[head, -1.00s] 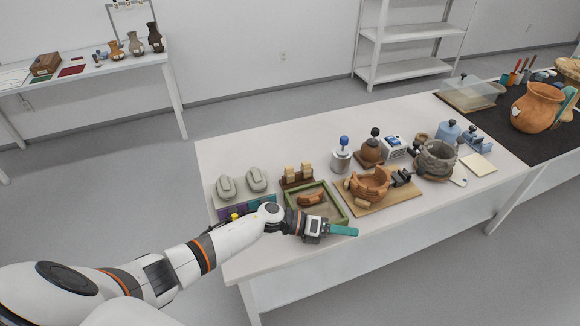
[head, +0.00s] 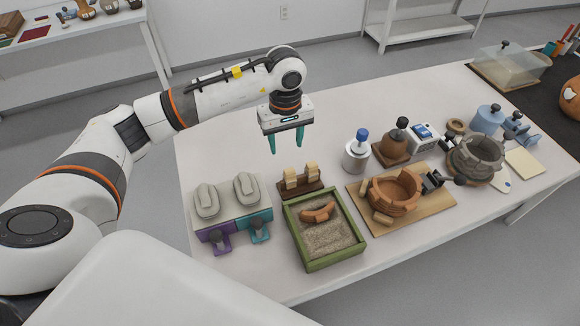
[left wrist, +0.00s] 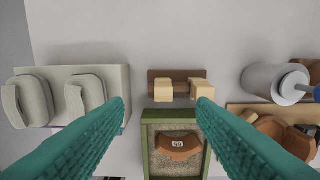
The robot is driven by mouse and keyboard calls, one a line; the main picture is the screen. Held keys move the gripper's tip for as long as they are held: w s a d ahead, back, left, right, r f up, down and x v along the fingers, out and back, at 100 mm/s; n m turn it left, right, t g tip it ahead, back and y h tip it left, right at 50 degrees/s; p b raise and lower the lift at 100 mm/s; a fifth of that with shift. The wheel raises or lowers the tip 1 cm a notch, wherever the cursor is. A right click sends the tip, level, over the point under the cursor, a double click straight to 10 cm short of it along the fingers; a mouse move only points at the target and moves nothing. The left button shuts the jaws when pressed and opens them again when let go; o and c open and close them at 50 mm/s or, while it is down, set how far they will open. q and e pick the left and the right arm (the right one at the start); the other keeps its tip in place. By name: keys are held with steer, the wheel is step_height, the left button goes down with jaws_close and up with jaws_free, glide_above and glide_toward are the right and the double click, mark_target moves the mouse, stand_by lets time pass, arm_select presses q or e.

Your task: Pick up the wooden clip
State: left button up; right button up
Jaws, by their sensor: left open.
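Two pale wooden clips stand side by side on a dark brown wooden stand (head: 300,191); the left clip (head: 290,179) and right clip (head: 312,171) both look upright. My left gripper (head: 286,148) is open and empty, its teal fingers pointing down, above and behind the stand in the head view. In the left wrist view the left clip (left wrist: 163,90) shows between the two fingers, and the right clip (left wrist: 201,91) is just above the right fingertip, partly covered by it. The fingers look apart from both clips. My right gripper is not in view.
A green-rimmed sand tray (head: 356,250) with a sherd (head: 317,212) lies just in front of the stand. A grey block with two rounded pads (head: 229,212) is left of it. A metal canister (head: 356,156) and a bowl on a board (head: 428,215) are right. Table behind is clear.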

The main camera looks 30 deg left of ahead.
arm_select(q)
steer(key=p, duration=0.1)
glide_above(290, 171)
steer(key=f, duration=0.3)
steer(key=a+f, duration=0.1)
steer(key=f, duration=0.1)
steer(key=shift+s, duration=0.1)
steer(key=shift+f, duration=0.3)
steer(key=f+p, duration=0.1)
steer(key=f, duration=0.1)
steer(key=d+f, duration=0.1)
steer(key=f, duration=0.1)
steer(key=shift+f+p, duration=0.15)
steer(key=shift+p, duration=0.25)
steer(key=shift+f, duration=0.45)
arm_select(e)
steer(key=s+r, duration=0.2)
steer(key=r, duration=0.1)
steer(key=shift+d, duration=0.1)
arm_select(q)
steer(key=c, duration=0.6)
steer(key=shift+c, duration=0.8)
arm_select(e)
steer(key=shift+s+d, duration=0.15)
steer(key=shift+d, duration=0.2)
